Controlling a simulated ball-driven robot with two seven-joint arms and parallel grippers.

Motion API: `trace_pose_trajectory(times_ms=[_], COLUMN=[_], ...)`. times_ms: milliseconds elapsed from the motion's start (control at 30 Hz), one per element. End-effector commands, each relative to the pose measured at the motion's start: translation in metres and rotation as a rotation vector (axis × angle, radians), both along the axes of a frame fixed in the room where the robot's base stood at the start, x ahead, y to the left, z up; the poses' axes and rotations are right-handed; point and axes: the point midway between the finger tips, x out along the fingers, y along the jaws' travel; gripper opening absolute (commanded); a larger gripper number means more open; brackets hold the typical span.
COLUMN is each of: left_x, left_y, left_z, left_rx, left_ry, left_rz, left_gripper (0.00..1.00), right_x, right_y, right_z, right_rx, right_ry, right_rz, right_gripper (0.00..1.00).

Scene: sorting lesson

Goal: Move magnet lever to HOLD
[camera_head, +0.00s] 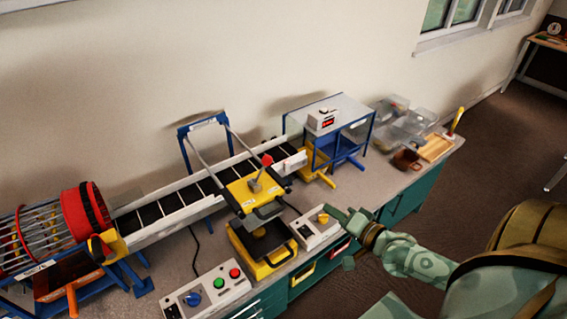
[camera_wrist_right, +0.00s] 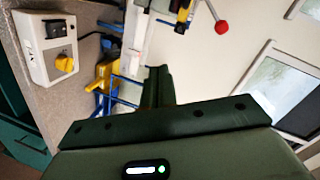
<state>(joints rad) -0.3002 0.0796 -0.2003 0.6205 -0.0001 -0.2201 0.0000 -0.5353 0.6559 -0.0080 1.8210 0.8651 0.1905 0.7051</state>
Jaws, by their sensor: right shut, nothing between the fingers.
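A lever with a red tip (camera_head: 267,160) stands on a yellow unit (camera_head: 245,193) held by grey arms of a blue frame; it seems to be the magnet lever. Its red ball (camera_wrist_right: 221,27) also shows at the top of the right wrist view. No HOLD marking is readable. My right gripper (camera_head: 345,216) is shut and empty, to the right of and below the lever, clear of it. In the wrist view the shut fingers (camera_wrist_right: 158,86) point up at the middle. My left gripper is not in view.
A small box with a yellow knob (camera_head: 323,218) is just left of my right gripper. A yellow tray (camera_head: 262,268) sits under the yellow unit. A control box (camera_head: 207,292) has blue, green and red controls. A conveyor (camera_head: 160,209) runs behind. A blue-framed stand (camera_head: 345,113) is at right.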

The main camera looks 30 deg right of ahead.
Motion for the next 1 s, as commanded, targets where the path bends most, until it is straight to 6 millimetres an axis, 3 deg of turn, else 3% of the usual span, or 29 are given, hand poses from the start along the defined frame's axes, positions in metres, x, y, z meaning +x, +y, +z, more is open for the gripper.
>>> trace_pose_trajectory(times_ms=[33,100,167,333,733,867,1000], left_x=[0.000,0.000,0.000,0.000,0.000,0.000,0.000], left_y=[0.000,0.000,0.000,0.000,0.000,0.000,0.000], left_z=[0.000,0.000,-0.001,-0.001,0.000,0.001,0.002], left_rx=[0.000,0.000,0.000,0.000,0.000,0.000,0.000], left_ry=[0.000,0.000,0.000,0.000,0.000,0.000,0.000], left_rz=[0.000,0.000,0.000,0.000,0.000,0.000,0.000], left_gripper=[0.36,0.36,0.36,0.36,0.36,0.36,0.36], right_x=[0.007,0.014,0.016,0.016,0.020,0.035,0.063], right_y=[0.009,0.019,0.023,0.019,0.019,0.020,0.023], right_z=[0.028,0.059,0.075,0.078,0.077,0.078,0.079], right_rx=[0.125,0.324,0.478,0.623,0.624,0.624,0.625], right_ry=[-0.053,-0.113,-0.140,-0.145,-0.142,-0.145,-0.146], right_rz=[-0.006,-0.024,-0.043,-0.074,-0.074,-0.075,-0.076], right_gripper=[0.00,0.00,0.00,0.00,0.00,0.00,0.00])
